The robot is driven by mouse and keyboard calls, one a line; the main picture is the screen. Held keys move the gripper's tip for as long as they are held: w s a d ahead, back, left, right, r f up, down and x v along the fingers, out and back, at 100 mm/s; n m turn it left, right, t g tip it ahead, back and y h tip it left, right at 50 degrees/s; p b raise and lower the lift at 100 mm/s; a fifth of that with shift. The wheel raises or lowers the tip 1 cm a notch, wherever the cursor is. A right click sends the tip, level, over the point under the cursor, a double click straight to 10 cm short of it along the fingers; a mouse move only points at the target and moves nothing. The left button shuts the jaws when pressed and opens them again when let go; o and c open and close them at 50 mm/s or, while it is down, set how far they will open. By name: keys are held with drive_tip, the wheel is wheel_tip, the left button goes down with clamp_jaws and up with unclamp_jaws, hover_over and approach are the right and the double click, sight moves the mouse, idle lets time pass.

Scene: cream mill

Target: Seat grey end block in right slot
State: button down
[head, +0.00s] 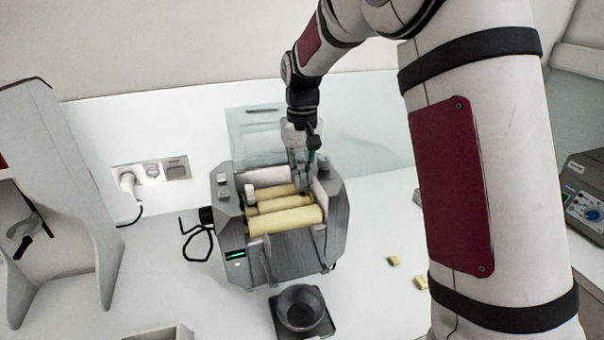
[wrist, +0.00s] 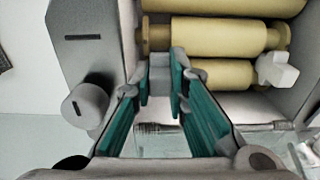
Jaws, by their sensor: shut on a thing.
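The three-roll mill (head: 290,258) stands on the bench with its cream rollers (head: 284,220) exposed. My gripper (head: 303,170) reaches down at the mill's right end, behind the front roller. In the wrist view, my gripper (wrist: 161,82) is shut on the grey end block (wrist: 159,70), held between its teal pads. The block is beside the end of the middle roller (wrist: 222,36); whether it touches the slot cannot be told, and the right slot is mostly hidden. A pale end block (head: 250,193) sits at the rollers' left end; it also shows in the wrist view (wrist: 277,71).
A dark cup on a square base (head: 301,310) stands before the mill. Small yellow pieces (head: 393,261) lie to the right. A wall outlet with plug (head: 150,170) and a cable are at left. A grey knob (wrist: 86,105) sticks out from the mill's side panel.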

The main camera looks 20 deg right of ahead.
sight(302, 172)
drive_tip(key=shift+f, duration=0.75)
idle(1.7)
drive_tip(key=c, duration=1.5)
unclamp_jaws()
drive_tip(key=shift+d, duration=0.2)
drive_tip(key=shift+r, duration=0.15)
drive_tip(key=r, duration=1)
drive_tip(key=shift+a+r, duration=0.25)
drive_tip(key=shift+r, duration=0.1)
drive_tip(key=shift+a+r, duration=0.1)
drive_tip(key=shift+r, duration=0.45)
